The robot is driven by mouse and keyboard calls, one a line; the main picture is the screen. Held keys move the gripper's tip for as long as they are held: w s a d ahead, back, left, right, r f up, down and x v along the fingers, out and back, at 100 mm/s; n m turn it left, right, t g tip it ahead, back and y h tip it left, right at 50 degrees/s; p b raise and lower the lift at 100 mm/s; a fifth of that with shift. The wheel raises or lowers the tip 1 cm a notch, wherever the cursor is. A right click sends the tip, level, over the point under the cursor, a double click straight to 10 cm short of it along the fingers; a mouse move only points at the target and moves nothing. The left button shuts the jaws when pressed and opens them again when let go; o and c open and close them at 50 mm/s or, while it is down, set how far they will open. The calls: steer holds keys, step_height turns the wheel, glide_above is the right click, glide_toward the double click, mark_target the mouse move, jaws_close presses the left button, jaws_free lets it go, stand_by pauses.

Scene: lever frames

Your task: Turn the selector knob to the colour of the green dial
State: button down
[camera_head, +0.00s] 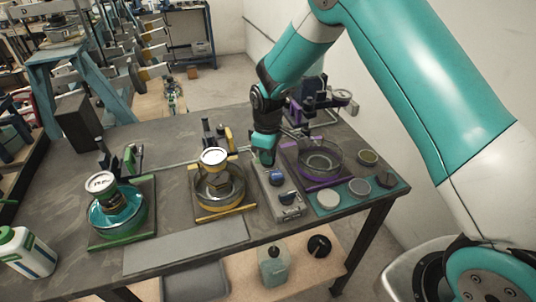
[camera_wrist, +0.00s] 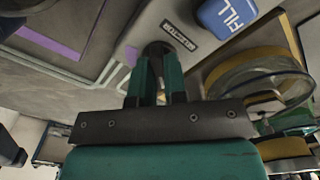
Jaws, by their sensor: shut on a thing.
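A grey control box (camera_head: 292,212) stands on the bench between the yellow and purple stations. In the wrist view the dark round selector knob (camera_wrist: 157,48) sits on this box beside a small label plate (camera_wrist: 180,36). My gripper (camera_wrist: 160,72) points at the box with its two teal fingers shut on the knob. In the head view my gripper (camera_head: 266,156) is at the far end of the box and hides the knob. A small purple mark (camera_wrist: 132,56) shows beside the knob. The green-framed station (camera_head: 122,238) at left carries a round white-faced dial (camera_head: 101,181); its reading is too small to tell.
A blue FILL button (camera_head: 277,179) on the box is close to my gripper; it also shows in the wrist view (camera_wrist: 228,14). The yellow station (camera_head: 226,213) is left of the box, the purple-framed basin (camera_head: 320,163) right. A white bottle (camera_head: 24,252) stands at front left.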

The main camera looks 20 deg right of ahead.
steer(key=c, duration=1.2)
jaws_free()
steer(key=shift+o, duration=0.2)
step_height(320, 180, up, 18)
steer(key=b, duration=0.3)
steer(key=shift+f, duration=0.25)
steer(key=shift+s, duration=0.1)
steer(key=s+a+r+m+y, duration=0.1)
steer(key=s+a+y, duration=0.1)
steer(key=s, duration=1.3)
steer(key=s+a+r+m+y, duration=0.2)
steer(key=s, duration=1.3)
steer(key=shift+s+a, duration=0.15)
steer(key=shift+a, duration=0.1)
